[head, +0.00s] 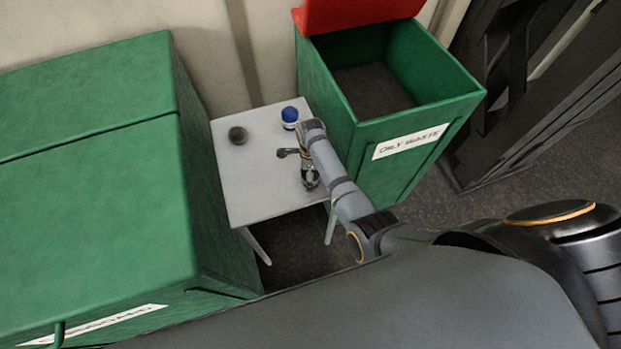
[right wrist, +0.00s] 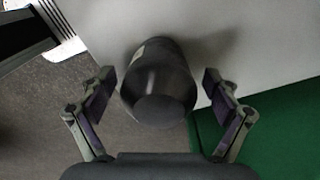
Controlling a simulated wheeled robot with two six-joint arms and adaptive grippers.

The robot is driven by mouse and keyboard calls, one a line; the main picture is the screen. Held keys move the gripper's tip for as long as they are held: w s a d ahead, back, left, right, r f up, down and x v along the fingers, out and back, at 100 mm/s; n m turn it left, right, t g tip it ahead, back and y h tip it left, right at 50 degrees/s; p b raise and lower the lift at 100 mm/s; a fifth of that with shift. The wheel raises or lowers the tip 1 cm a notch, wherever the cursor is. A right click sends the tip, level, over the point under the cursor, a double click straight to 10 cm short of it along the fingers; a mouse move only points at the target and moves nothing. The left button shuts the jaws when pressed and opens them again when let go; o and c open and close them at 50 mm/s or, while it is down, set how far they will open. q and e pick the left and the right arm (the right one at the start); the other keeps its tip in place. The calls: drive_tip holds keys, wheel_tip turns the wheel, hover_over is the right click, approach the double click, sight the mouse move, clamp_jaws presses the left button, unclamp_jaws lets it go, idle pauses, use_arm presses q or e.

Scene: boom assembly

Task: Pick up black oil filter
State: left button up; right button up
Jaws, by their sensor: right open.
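The black oil filter (right wrist: 158,85) is a dark, rounded cylinder in the middle of the right wrist view. It is at the edge of the grey table. My right gripper (right wrist: 160,98) is open, with one finger on each side of the filter and a visible gap at both sides. In the head view my right gripper (head: 310,174) is over the right part of the table, and the filter there is mostly hidden by it. My left gripper is not in view.
The small grey table (head: 248,185) also bears a dark round object (head: 238,135) at the left and a blue-topped object (head: 290,115) at the back right. A closed green bin (head: 90,210) stands left; an open green bin (head: 350,150) with a red lid (head: 355,12) stands right.

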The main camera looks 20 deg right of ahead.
drive_tip(key=shift+r, duration=0.2)
drive_tip(key=c, duration=1.5)
